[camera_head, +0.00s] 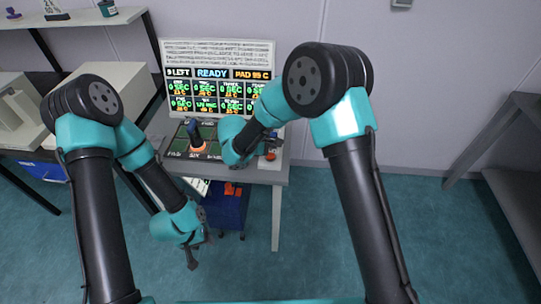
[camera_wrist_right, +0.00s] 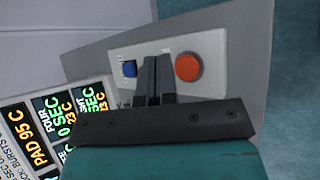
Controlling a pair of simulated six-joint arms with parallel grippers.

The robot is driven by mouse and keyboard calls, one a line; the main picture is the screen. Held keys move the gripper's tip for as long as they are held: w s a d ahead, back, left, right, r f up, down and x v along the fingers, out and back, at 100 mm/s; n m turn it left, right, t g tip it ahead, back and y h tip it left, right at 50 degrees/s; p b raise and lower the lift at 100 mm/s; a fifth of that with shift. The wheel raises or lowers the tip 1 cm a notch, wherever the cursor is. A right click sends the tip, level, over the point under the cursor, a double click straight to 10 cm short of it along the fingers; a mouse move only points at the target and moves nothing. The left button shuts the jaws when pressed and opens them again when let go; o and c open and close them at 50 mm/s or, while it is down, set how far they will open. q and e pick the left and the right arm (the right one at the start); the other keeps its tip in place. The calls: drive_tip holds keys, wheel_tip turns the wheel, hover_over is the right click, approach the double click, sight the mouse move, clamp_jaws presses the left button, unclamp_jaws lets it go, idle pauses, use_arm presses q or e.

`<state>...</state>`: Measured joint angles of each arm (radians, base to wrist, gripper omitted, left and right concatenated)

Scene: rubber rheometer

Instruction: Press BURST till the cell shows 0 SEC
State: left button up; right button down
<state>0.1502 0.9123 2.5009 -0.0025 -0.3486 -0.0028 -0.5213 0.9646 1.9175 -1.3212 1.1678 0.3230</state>
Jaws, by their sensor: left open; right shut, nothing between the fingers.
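The display board (camera_head: 218,85) stands at the back of the bench. Its top row reads 9 LEFT, READY and a PAD temperature. Most cells below seem to show 0 SEC; one in the lower row differs and is hard to read. A white plate bears a red round button (camera_wrist_right: 188,67) and a blue button (camera_wrist_right: 129,68); no BURST label is legible. The red button also shows in the head view (camera_head: 271,155). My right gripper (camera_wrist_right: 157,62) is shut and empty, over the plate between both buttons; contact cannot be told. My left gripper (camera_head: 195,257) is open and empty, low before the bench.
A dark panel (camera_head: 178,148) with green areas lies on the bench, with a dark and orange object (camera_head: 195,137) standing on it. A blue cart (camera_head: 228,208) with orange items is under the bench. A grey shelf unit (camera_head: 520,155) stands right; floor between is clear.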

sight(271, 157)
drive_tip(key=shift+r, duration=1.55)
